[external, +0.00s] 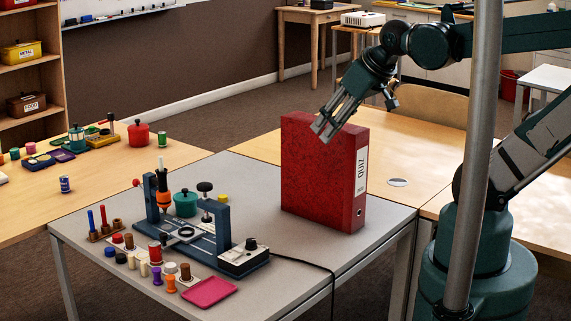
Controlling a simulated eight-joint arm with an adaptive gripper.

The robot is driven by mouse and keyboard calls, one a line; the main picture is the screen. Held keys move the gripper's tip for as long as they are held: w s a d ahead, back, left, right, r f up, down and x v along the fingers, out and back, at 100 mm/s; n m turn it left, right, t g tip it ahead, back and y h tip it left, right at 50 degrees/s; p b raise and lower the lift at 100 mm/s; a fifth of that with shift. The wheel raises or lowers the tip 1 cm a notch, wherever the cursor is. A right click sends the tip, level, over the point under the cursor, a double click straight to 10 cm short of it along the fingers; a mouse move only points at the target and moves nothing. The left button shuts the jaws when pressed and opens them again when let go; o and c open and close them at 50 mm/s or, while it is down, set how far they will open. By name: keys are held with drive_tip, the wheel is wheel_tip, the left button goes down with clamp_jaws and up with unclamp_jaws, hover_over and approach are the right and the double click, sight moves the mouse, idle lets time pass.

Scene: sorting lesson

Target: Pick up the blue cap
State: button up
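A small dark blue cap (110,252) stands on the grey table at the front left, among several small coloured pieces. My gripper (321,132) is in the air in front of the upper part of the red binder, well to the right of the blue cap and higher than it. Its two fingers point down and to the left, with a gap between them and nothing visible in it. Nothing covers the blue cap in this view.
A red binder (315,170) marked QUIZ stands upright on the grey table (330,248). A blue fixture (205,240) with uprights and a control box, a teal pot (186,203) and a magenta tray (209,292) are near the small pieces. A black cable crosses the table's front.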

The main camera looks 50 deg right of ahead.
drive_tip(key=shift+c, duration=1.1)
